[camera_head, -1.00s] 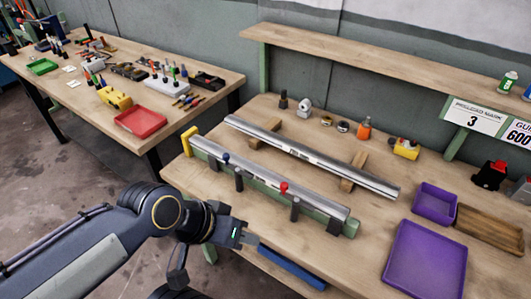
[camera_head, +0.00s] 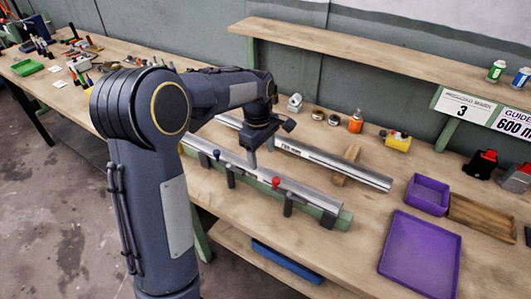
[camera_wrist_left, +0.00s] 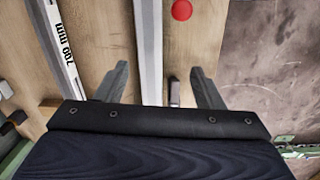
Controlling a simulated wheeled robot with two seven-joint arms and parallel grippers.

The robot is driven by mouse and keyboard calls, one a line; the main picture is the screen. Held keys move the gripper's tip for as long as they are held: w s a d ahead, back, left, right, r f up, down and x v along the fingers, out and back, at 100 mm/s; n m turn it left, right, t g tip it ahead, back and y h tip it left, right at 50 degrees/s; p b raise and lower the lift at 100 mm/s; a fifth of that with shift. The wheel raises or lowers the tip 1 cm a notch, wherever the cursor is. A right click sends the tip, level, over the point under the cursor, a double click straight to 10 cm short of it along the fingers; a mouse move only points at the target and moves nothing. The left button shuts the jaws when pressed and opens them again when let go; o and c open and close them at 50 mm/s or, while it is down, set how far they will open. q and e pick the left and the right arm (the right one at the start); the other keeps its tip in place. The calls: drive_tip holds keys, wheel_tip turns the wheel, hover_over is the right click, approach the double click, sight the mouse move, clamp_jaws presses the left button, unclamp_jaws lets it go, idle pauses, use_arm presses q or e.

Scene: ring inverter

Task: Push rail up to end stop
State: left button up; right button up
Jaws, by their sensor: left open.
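A silver rail (camera_head: 306,194) lies in a long green fixture (camera_head: 344,219) at the front of the bench. A red knob (camera_head: 276,181) and a blue knob (camera_head: 216,154) stand on clamps along its near side. My left gripper (camera_head: 261,155) points down over the rail's middle. In the left wrist view my left gripper (camera_wrist_left: 160,85) is open, its fingers either side of the rail (camera_wrist_left: 149,40) with gaps; contact with it does not show. The fixture's far left end is hidden behind my arm. My right gripper is out of view.
A second, labelled rail (camera_head: 345,170) lies behind on wooden blocks (camera_head: 347,163). Purple trays (camera_head: 422,258) and a wooden tray (camera_head: 485,222) are at right. Small bottles and parts stand along the back. Bare bench top lies between the fixture and the large purple tray.

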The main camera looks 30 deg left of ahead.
sight(265, 172)
use_arm(q)
drive_tip(key=shift+w+f+n+y, duration=0.3)
drive_tip(key=shift+w+f+n, duration=0.2)
drive_tip(key=shift+w+f, duration=0.45)
drive_tip(key=shift+w+r, duration=0.1)
drive_tip(key=shift+f, duration=3.95)
clamp_jaws()
unclamp_jaws()
